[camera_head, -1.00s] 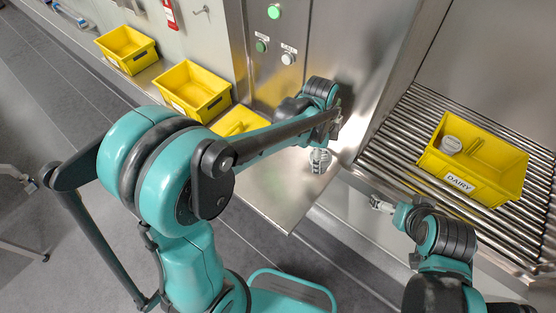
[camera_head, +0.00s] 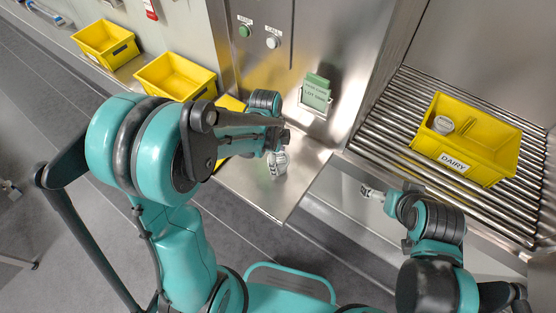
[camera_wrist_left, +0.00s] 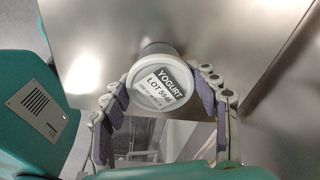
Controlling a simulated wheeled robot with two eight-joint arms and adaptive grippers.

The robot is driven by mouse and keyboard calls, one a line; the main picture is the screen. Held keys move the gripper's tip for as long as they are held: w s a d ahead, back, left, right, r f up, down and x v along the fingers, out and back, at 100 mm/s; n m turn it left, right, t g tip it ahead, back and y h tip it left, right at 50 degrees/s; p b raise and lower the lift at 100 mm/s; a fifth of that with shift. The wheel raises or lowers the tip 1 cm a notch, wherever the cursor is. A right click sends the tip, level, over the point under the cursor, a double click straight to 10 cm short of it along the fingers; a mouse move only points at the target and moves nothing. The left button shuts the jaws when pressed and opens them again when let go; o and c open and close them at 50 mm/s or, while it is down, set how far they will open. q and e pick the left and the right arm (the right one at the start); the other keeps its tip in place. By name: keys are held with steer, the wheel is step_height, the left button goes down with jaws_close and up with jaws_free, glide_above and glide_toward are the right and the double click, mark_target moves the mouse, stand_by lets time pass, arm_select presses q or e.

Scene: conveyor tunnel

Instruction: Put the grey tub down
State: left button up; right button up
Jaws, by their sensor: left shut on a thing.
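The grey tub (camera_wrist_left: 158,85) shows in the left wrist view, its pale lid labelled "YOGURT LOT" facing the camera. My left gripper (camera_wrist_left: 160,100) is shut on it, one finger on each side. In the head view my left gripper (camera_head: 279,163) is over the bare steel shelf (camera_head: 250,190) below the panel. The tub is hard to make out there, and I cannot tell whether it touches the shelf. My right gripper (camera_head: 371,193) is in front of the conveyor; its jaws are too small to read.
A yellow "DAIRY" crate (camera_head: 490,177) with a round-lidded tub (camera_head: 443,125) inside sits on the roller conveyor (camera_head: 398,113). Yellow crates (camera_head: 104,45) (camera_head: 177,78) stand at left, another partly behind my arm. A green lot card (camera_head: 316,92) stands in a wall holder.

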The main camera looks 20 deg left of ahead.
arm_select(q)
steer(key=shift+s, duration=0.1)
steer(key=o, duration=1.7)
steer(key=shift+f, duration=0.1)
steer(key=shift+r, duration=0.5)
step_height(320, 180, up, 11)
steer(key=a+p, duration=0.1)
steer(key=p, duration=0.2)
steer(key=s+a+r+n+t, duration=0.1)
steer(key=s+n+t, duration=0.1)
steer(key=n, duration=0.3)
steer(key=s+a+r+n+t+y, duration=0.1)
steer(key=s+r+n+t, duration=0.1)
steer(key=s+n, duration=0.3)
steer(key=s+a+r+n+t, duration=0.1)
steer(key=s+r+n+t, duration=0.1)
steer(key=n, duration=0.5)
steer(key=shift+s+a+r+t, duration=0.1)
steer(key=shift+s+a+t, duration=0.2)
steer(key=shift+s+t, duration=0.35)
